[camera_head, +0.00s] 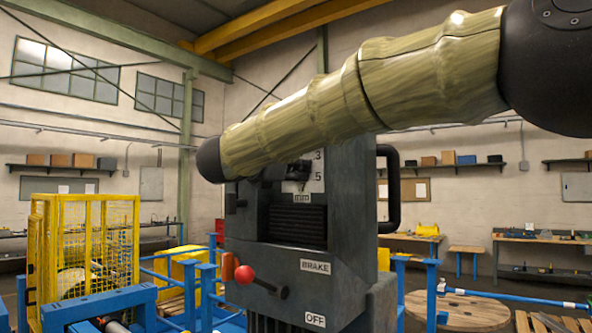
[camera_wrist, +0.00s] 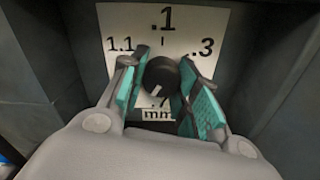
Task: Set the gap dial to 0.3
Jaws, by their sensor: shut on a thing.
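The gap dial (camera_wrist: 160,76) is a round black knob on a white scale plate (camera_wrist: 205,22) in the wrist view. Its pale pointer line slants toward the lower left, near the .7 at the bottom and away from the .3 at the upper right. The marks 1.1, .1 and .3 show clearly; the .7 is partly covered and my fingers hide other marks. My gripper (camera_wrist: 161,80) is shut on the knob, with one teal pad on each side. In the head view my arm covers most of the plate (camera_head: 318,180); .3 and .5 show at its right edge.
The dial sits on a dark grey machine housing (camera_head: 352,215) with a black side handle (camera_head: 392,190). Below are a red-knobbed lever (camera_head: 245,275) and BRAKE and OFF labels. A yellow cage (camera_head: 85,240) and blue rails stand at left. Dark walls flank the plate in the wrist view.

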